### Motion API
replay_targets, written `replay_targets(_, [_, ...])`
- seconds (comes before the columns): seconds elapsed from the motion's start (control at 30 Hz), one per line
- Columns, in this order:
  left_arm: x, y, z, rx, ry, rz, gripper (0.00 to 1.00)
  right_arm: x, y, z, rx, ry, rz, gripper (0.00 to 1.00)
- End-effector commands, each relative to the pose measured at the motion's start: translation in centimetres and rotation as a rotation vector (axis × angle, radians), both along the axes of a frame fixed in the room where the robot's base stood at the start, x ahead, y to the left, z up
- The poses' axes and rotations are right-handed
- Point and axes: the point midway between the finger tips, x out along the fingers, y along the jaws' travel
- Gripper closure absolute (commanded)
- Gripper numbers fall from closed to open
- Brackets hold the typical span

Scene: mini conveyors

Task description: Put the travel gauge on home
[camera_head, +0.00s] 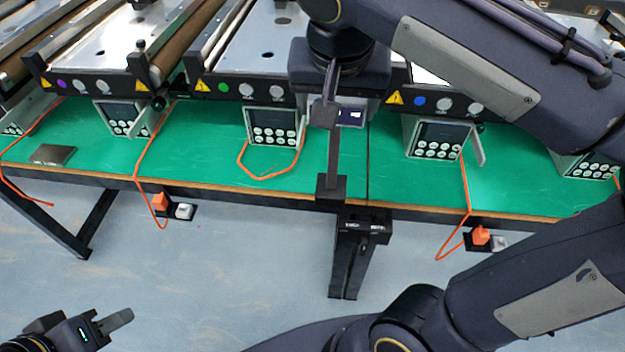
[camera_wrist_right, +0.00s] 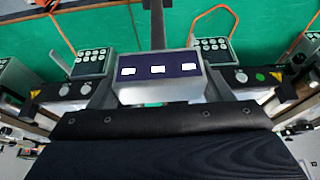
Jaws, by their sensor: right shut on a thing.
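What looks like the travel gauge (camera_head: 350,115) is a grey box with a dark panel and three white marks, partly hidden behind my right gripper (camera_head: 325,108) in the head view. In the right wrist view the gauge (camera_wrist_right: 158,89) shows close up. A dark straight bar (camera_head: 334,150) runs from there to a small dark block (camera_head: 330,187) at the table's front edge. My right gripper is shut at the gauge; its fingertips and grip are mostly hidden. My left gripper (camera_head: 118,318) is low at the left, off the table, with one finger showing. I cannot make out a home mark.
The green table (camera_head: 205,165) holds several keypad boxes, such as one keypad box (camera_head: 272,126), with orange cables. Conveyors (camera_head: 260,45) stand behind. A grey metal plate (camera_head: 53,154) lies at the left. A black support (camera_head: 355,250) stands before the front edge.

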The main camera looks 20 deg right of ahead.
Motion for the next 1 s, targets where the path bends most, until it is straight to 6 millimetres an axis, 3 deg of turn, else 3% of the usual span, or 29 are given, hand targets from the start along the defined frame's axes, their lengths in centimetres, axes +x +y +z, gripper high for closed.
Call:
replay_targets(0.17, [0.0, 0.0, -0.1, 0.0, 0.0, 0.0, 0.64, 1.1, -0.9, -0.4, 0.001, -0.004, -0.024, 0.98])
replay_targets(0.6, [0.0, 0.0, 0.4, 0.0, 0.0, 0.0, 0.64, 7.8, -5.6, -4.2, 0.0, -0.004, -0.023, 0.98])
replay_targets(0.8, [0.0, 0.0, 0.2, 0.0, 0.0, 0.0, 0.64, 9.8, -6.9, -7.2, 0.0, -0.003, -0.02, 0.98])
replay_targets(1.0, [0.0, 0.0, 0.2, 0.0, 0.0, 0.0, 0.64, 10.8, -7.5, -8.6, 0.0, -0.006, -0.018, 0.98])
